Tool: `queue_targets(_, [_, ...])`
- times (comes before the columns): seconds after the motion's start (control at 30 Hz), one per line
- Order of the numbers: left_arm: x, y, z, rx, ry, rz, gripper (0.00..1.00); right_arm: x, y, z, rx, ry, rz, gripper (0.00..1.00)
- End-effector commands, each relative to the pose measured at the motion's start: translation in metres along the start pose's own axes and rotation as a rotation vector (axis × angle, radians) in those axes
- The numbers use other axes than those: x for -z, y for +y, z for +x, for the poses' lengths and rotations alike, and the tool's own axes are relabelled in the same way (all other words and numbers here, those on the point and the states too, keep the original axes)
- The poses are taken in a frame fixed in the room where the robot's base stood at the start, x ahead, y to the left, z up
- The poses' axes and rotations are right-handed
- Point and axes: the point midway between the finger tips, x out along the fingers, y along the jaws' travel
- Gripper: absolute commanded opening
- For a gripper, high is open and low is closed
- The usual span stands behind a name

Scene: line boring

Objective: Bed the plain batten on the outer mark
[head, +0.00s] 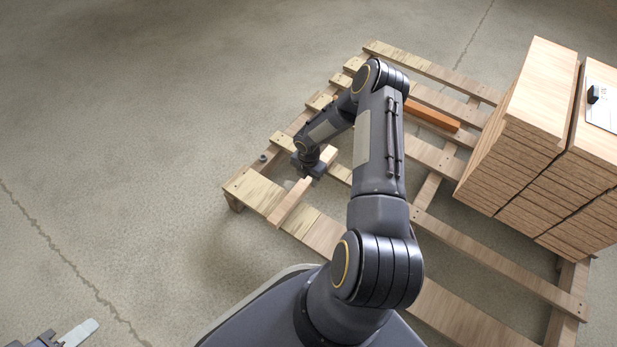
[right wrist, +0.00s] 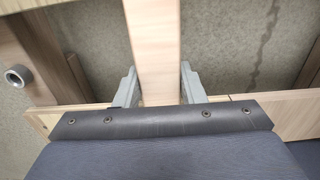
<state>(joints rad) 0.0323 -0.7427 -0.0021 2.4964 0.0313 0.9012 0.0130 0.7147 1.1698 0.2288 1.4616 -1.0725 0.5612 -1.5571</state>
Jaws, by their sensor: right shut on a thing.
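The plain batten (head: 291,203) is a pale wooden bar over the near left corner of the pallet (head: 323,236). My right gripper (head: 303,181) is shut on it, with the bar running out on both sides. In the right wrist view the batten (right wrist: 155,45) runs up between the two grey fingers of the gripper (right wrist: 158,85). I cannot tell whether its underside touches the pallet boards. I cannot make out the outer mark in either view. My left gripper (head: 68,335) is only partly in the frame at the bottom left, over the floor, away from the pallet.
An orange-brown batten (head: 432,116) lies on the pallet behind my right arm. Tall stacks of boards (head: 518,140) stand on the pallet's right side, with a clipboard (head: 603,105) on top. A small grey cylinder (head: 262,158) is by the pallet's left edge. The floor at left is clear.

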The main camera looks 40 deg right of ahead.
Motion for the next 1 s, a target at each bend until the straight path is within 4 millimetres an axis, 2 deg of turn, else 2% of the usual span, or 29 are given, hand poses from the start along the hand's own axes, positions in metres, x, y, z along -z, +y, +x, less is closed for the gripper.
queue_targets(0.13, [-0.002,-0.002,0.004,0.000,0.000,0.000,0.36,0.000,0.001,0.004,-0.001,-0.001,0.000,0.06])
queue_targets(0.17, [-0.001,-0.001,0.003,0.000,0.000,0.000,0.36,0.000,0.001,0.003,-0.001,-0.001,0.000,0.40])
queue_targets(0.33, [-0.001,-0.001,0.003,0.000,0.000,0.000,0.36,0.000,0.000,0.003,-0.001,0.000,0.000,0.62])
queue_targets(0.57, [-0.001,-0.001,0.003,0.000,0.000,0.000,0.36,0.000,0.000,0.003,0.000,0.000,0.000,0.62])
queue_targets(0.67, [0.000,0.000,0.000,0.000,0.000,0.000,0.36,0.000,0.000,-0.003,0.000,0.000,0.000,0.62])
queue_targets(1.0, [0.011,0.010,-0.022,0.000,0.000,0.000,0.36,-0.001,0.000,-0.059,-0.001,-0.001,0.000,0.62])
